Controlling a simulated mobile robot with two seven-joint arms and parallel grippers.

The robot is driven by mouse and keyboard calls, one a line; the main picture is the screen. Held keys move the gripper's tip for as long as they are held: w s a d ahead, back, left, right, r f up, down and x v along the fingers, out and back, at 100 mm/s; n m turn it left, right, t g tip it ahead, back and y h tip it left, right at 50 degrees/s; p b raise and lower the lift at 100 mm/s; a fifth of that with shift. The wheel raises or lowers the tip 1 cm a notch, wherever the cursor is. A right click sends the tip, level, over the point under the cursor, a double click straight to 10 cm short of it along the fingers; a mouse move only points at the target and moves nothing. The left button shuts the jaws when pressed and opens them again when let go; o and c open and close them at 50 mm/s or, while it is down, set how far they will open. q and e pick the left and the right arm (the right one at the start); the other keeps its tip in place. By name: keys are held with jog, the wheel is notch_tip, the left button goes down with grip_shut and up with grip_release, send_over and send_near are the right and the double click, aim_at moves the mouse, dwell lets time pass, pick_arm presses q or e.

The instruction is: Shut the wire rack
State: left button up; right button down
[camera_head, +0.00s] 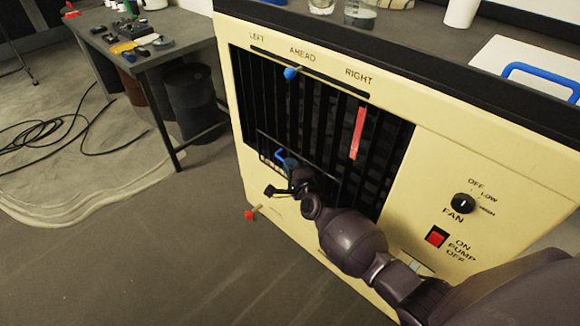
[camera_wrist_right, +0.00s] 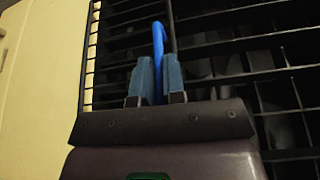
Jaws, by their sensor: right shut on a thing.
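The wire rack (camera_head: 266,148) is a dark wire frame at the lower left of the black grille in the cream cabinet. A blue handle (camera_head: 279,154) is on it. My right gripper (camera_head: 287,162) is at this handle, and its arm hides part of the rack and grille. In the right wrist view the two blue-grey fingers (camera_wrist_right: 156,80) are closed around the blue handle (camera_wrist_right: 158,40), with dark rack wires (camera_wrist_right: 125,12) behind. How far the rack stands out from the cabinet is hard to tell. My left gripper is not in view.
The cream cabinet (camera_head: 420,180) has a fan knob (camera_head: 463,203), a red pump switch (camera_head: 436,237), a blue-tipped lever (camera_head: 290,73) and a red strip (camera_head: 358,132). A red-tipped peg (camera_head: 250,215) sticks out low on the left. A workbench (camera_head: 150,75) stands left; floor between is clear.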

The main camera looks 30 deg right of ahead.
jog(key=shift+d+r, duration=0.15)
jog(key=shift+d, duration=0.05)
jog(key=c, duration=1.2)
grip_release()
jog(key=shift+s, duration=0.3)
jog(key=s+p, duration=0.2)
jog(key=s, duration=0.8)
jog(key=shift+a, duration=0.25)
jog(key=shift+r, duration=0.1)
